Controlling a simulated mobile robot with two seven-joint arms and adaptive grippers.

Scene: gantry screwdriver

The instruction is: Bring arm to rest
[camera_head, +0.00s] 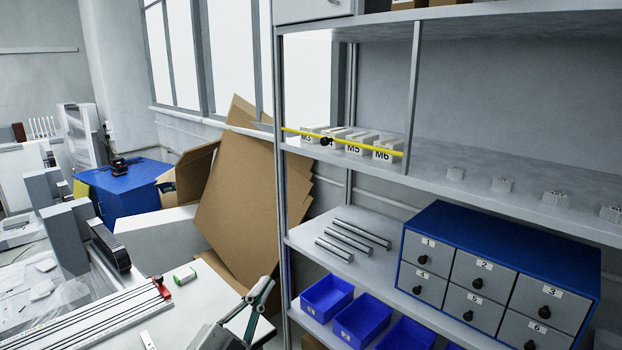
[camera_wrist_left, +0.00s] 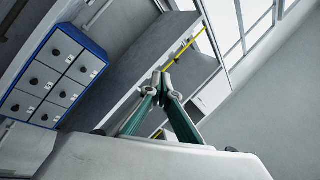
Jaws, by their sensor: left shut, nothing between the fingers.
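My left gripper (camera_head: 262,290) comes in at the bottom centre of the head view, over the right end of the white work table (camera_head: 205,305). Its fingers point up and are shut with nothing between them. In the left wrist view the gripper (camera_wrist_left: 161,77) shows its two green and grey fingers meeting at the tips, in front of the shelf unit. It stands apart from the shelf and touches nothing that I can see. My right gripper is not in either view.
A shelf unit (camera_head: 460,190) fills the right side, with a blue drawer cabinet (camera_head: 520,225), metal rods (camera_head: 345,243), blue bins (camera_head: 327,297) and labelled boxes (camera_head: 358,145) behind a yellow bar (camera_head: 345,141). A gantry rail (camera_head: 90,315) and a small green-white box (camera_head: 185,275) are on the table. Cardboard (camera_head: 240,190) leans behind.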

